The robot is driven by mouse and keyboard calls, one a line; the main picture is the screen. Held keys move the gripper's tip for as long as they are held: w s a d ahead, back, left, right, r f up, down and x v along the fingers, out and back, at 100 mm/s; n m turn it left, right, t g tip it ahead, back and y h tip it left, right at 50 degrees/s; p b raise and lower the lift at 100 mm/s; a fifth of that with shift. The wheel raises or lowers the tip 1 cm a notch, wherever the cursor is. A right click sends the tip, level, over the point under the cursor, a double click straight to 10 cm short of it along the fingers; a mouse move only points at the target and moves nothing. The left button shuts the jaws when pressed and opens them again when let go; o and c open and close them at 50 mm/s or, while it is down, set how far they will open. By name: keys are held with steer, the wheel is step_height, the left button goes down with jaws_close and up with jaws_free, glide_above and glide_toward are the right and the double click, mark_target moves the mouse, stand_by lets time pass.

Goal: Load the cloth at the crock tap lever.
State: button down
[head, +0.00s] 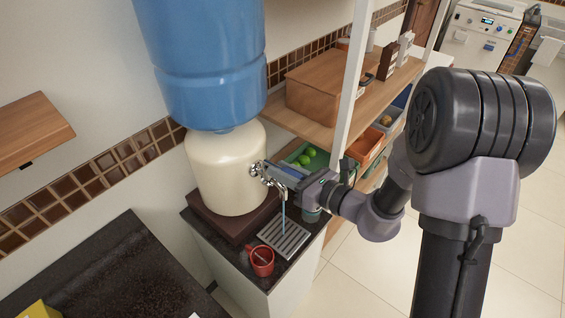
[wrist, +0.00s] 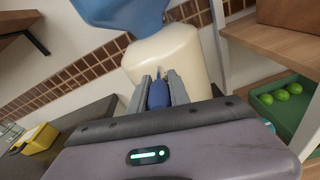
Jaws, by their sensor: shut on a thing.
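The cream crock (head: 226,172) stands on a dark base with a big blue water bottle (head: 203,60) upside down on top. Its chrome tap (head: 271,214) sticks out at the front, and a thin blue stream falls from the spout toward the drip tray (head: 284,239). My gripper (head: 276,173) is at the tap. The crock (wrist: 172,55) is straight ahead there.
A red mug (head: 261,261) stands beside the drip tray on the dark stand. Right of it are wooden shelves with a wooden box (head: 325,88), a green bin (head: 318,163) of green fruit and an orange bin (head: 366,147). A white post (head: 352,80) rises close to my arm.

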steer(key=c, duration=1.2)
jaws_free()
steer(key=shift+c, duration=0.2)
steer(key=p+v, duration=0.2)
steer(key=v, duration=1.5)
steer(key=shift+s+d+p, duration=0.15)
steer(key=shift+d+p, duration=0.05)
steer(key=shift+p, duration=0.1)
